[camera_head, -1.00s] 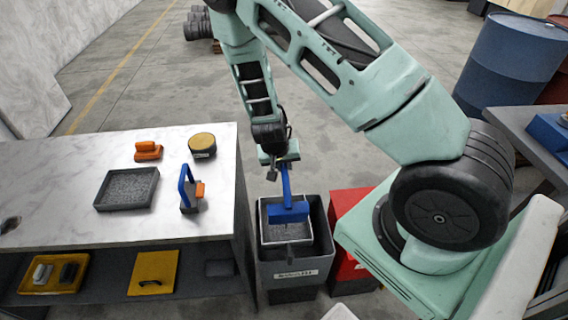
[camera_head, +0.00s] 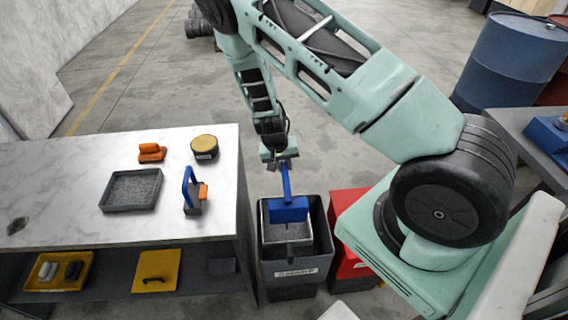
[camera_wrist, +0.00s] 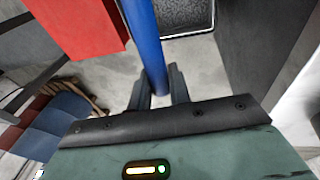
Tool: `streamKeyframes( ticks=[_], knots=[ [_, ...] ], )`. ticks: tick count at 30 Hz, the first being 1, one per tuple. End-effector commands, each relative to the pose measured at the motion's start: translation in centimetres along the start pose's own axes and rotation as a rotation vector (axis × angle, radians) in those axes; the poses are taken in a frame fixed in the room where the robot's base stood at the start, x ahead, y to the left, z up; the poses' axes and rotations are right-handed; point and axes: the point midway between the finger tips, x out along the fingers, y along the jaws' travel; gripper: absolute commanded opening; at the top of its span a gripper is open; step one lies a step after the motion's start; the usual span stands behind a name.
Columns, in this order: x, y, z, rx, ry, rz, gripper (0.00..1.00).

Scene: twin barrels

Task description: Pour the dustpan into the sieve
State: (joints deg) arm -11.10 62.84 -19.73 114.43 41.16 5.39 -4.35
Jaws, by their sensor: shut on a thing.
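The blue dustpan (camera_head: 289,209) hangs over the sieve, with its handle running up to my gripper (camera_head: 283,165). In the wrist view the blue handle (camera_wrist: 143,40) passes between the two fingers of my gripper (camera_wrist: 160,85), which are shut on it. The sieve (camera_head: 264,228) is a square, light-rimmed frame set in the top of a grey bin (camera_head: 290,270). Grey grit shows inside the sieve below the dustpan. The dustpan hides the sieve's far part. I cannot tell whether anything is left in the dustpan.
A red bin (camera_head: 347,250) stands right of the grey bin. The white-topped table (camera_head: 80,215) at left holds a grey tray (camera_head: 112,204), a blue upright piece (camera_head: 188,187), an orange tool (camera_head: 152,153) and a round tub (camera_head: 205,147).

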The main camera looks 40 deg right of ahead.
Motion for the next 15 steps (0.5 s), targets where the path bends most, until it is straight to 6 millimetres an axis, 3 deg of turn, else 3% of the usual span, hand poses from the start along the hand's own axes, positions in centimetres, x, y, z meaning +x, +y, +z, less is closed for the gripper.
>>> streamKeyframes(
  ticks=[15],
  knots=[
    [1.1, -0.2, -1.1, -0.016, -0.088, -0.001, 0.00]
  ],
)
